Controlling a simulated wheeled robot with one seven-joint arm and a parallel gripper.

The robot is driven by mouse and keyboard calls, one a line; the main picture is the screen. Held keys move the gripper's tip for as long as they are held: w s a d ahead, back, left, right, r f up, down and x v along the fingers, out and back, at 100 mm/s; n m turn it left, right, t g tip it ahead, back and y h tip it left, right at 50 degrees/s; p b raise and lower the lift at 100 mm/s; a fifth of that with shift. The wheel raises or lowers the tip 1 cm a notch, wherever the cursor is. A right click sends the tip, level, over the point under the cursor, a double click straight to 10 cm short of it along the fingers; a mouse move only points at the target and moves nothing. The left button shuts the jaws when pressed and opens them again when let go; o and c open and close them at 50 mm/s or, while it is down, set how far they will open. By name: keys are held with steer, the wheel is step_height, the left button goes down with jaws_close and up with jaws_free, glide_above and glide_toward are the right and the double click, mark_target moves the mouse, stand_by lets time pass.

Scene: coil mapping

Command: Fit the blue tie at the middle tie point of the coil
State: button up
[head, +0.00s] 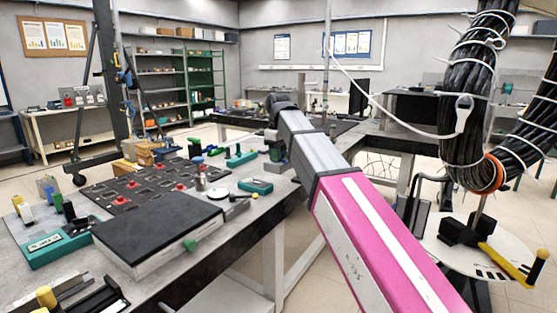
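The coil (468,100) is a thick bundle of black cable at the upper right, bound with several white ties. An orange band (491,172) sits around its lower bend. One white tie with a large loop head (463,104) shows on its left side. My arm reaches from the lower right over the bench, away from the coil. My gripper (277,154) is small and dark at its far end, and its fingers cannot be made out.
The workbench (246,228) holds a dark slotted board (135,191), a black-topped block (157,232) and several small tools. A round white plate (470,250) with a yellow-handled tool (512,264) lies below the coil. A white cable (385,110) hangs left of the coil. Shelves stand behind.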

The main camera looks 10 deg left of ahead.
jaws_close()
steer(key=shift+r, duration=1)
stand_by(0.5)
steer(key=shift+r, duration=1.65)
